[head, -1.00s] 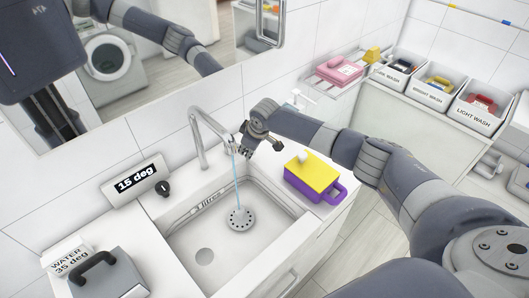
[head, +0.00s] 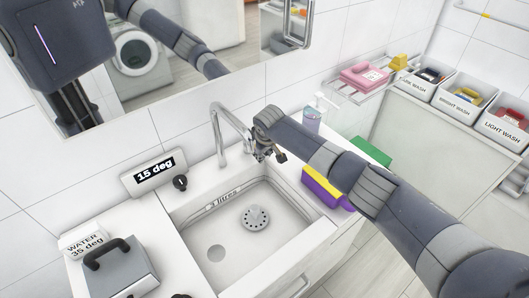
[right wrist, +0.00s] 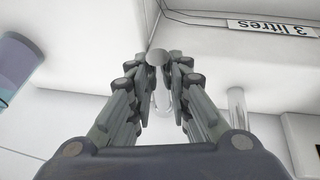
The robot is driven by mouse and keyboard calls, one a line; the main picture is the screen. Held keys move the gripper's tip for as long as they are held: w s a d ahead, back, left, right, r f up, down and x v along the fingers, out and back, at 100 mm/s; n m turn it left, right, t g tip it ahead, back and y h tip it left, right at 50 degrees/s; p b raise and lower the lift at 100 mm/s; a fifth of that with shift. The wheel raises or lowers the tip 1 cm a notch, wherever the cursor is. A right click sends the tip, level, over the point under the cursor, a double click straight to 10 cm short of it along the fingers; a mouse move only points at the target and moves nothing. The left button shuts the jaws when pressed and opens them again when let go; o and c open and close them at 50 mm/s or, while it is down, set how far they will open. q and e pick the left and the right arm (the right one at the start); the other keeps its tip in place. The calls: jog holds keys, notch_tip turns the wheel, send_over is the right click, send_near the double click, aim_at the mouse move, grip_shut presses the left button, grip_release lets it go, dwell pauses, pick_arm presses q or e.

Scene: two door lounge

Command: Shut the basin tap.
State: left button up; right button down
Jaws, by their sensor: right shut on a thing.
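The basin tap (head: 232,128) is a tall grey spout standing behind the sink basin (head: 178,215). No water stream shows below it. My right gripper (head: 268,156) is beside the tap at the basin's back right corner. In the right wrist view its fingers (right wrist: 157,62) are closed around a small round grey knob (right wrist: 155,57), which looks like the tap's handle. The gripper hides most of the handle in the head view. The basin floor shows a round perforated drain piece (head: 255,217). My left gripper is not in view.
A purple and yellow box (head: 322,191) stands on the counter right of the basin, partly behind my right arm. A soap bottle (head: 312,120) stands behind that arm.

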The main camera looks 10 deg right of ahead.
jog(key=c, duration=1.5)
grip_release()
jog(key=shift+a, duration=0.1)
jog(key=v, duration=1.2)
jog(key=shift+f, duration=0.1)
